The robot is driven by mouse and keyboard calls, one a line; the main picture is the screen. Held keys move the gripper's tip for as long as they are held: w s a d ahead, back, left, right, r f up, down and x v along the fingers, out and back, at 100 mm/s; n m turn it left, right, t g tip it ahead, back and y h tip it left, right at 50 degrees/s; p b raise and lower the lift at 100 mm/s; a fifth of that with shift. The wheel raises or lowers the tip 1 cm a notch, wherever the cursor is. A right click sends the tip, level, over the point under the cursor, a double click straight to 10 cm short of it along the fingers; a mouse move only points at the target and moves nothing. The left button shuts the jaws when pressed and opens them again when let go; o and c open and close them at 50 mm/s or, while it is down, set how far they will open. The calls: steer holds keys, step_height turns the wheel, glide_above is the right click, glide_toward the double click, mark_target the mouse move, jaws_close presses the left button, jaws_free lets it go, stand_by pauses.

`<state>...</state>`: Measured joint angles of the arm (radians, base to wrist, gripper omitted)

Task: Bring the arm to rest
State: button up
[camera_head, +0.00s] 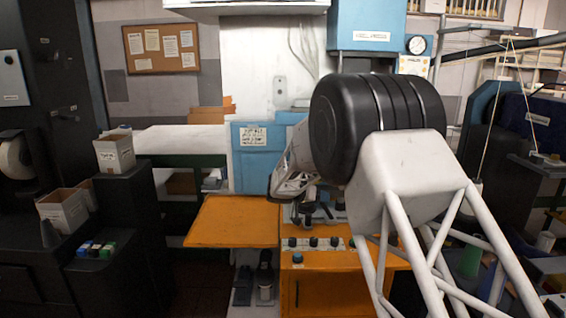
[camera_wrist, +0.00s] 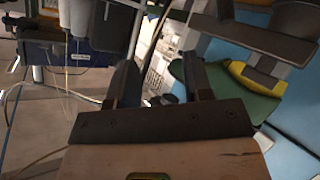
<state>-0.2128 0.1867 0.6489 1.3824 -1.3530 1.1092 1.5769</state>
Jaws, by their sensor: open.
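My arm reaches in from the lower right of the head view, with its white lattice link and large black joint in front of the orange machine. The hand is mostly hidden behind that joint in the head view. In the wrist view my gripper (camera_wrist: 160,88) shows two dark fingers standing apart on a dark bar. The gap between them is empty. A green and yellow thing (camera_wrist: 240,92) lies behind the right finger; I cannot tell what it is.
The orange machine (camera_head: 235,222) has a flat top and a row of knobs. A black stand (camera_head: 120,210) with open boxes is at left. A blue cabinet (camera_head: 368,25) hangs above. A dark blue box (camera_head: 540,120) is at right. Open floor shows between stand and machine.

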steer(key=s+d+r+n+g+y, duration=0.1)
steer(key=s+d+r+y, duration=0.2)
steer(key=s, duration=0.7)
steer(key=s+d+r+n+g, duration=0.1)
steer(key=s+d+r+g, duration=0.1)
steer(key=s+r, duration=0.6)
steer(key=s+d+r+g+y, duration=0.1)
steer(key=s+d+r+y, duration=0.15)
steer(key=s, duration=1.05)
steer(key=s+a+f+n+y, duration=0.1)
steer(key=s+n+y, duration=0.1)
steer(key=s, duration=1.4)
steer(key=s+a+f+n+y, duration=0.2)
steer(key=s+y, duration=0.2)
steer(key=s, duration=1.2)
steer(key=shift+s+t, duration=0.15)
steer(key=shift+t, duration=0.15)
